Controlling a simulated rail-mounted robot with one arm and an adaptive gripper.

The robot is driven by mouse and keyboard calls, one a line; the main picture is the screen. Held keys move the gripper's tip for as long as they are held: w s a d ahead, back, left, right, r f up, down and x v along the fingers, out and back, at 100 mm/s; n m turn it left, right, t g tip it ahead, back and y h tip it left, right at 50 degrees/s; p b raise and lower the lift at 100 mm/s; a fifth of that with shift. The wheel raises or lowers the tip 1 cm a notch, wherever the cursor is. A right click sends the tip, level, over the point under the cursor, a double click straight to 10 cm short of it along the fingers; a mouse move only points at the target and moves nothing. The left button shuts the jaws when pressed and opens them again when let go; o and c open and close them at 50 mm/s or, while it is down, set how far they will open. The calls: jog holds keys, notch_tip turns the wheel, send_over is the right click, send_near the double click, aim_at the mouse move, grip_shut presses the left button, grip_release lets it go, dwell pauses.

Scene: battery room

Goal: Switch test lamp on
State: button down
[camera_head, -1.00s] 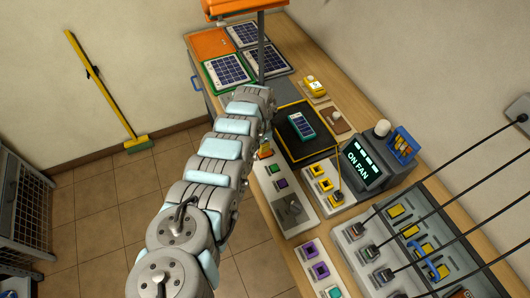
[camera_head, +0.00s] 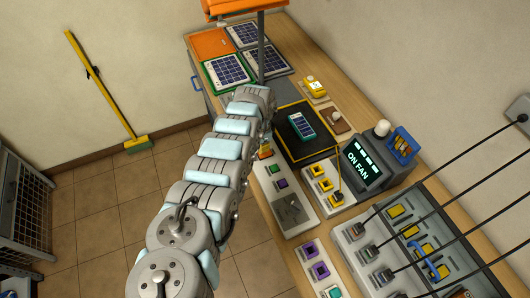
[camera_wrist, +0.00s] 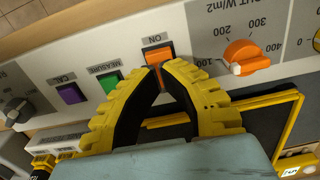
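An orange rocker switch (camera_wrist: 158,53) labelled ON sits on a light panel in the wrist view. My gripper (camera_wrist: 161,72) has two yellow and black fingers with their tips together right at the lower edge of this switch. Contact with it cannot be told. Nothing shows held between the fingers. In the head view my arm reaches to the panel on the bench, and the gripper is mostly hidden by the arm. An orange lamp hood (camera_head: 243,6) on a post hangs over solar panels (camera_head: 228,70) at the back.
Green MEASURE (camera_wrist: 109,84) and purple CAL (camera_wrist: 70,94) buttons lie left of the switch, and an orange dial (camera_wrist: 246,58) lies right. A black pad (camera_head: 290,148) bears a small solar panel (camera_head: 301,125). A display (camera_head: 361,161) reads ON FAN.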

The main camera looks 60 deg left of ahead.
jog(key=shift+f+b, duration=1.4)
jog(key=shift+f, duration=0.35)
dwell(1.2)
jog(key=shift+r, duration=0.15)
notch_tip(320, 180, up, 7)
jog(key=p, duration=0.7)
jog(key=shift+p, duration=0.3)
jog(key=shift+f, duration=0.2)
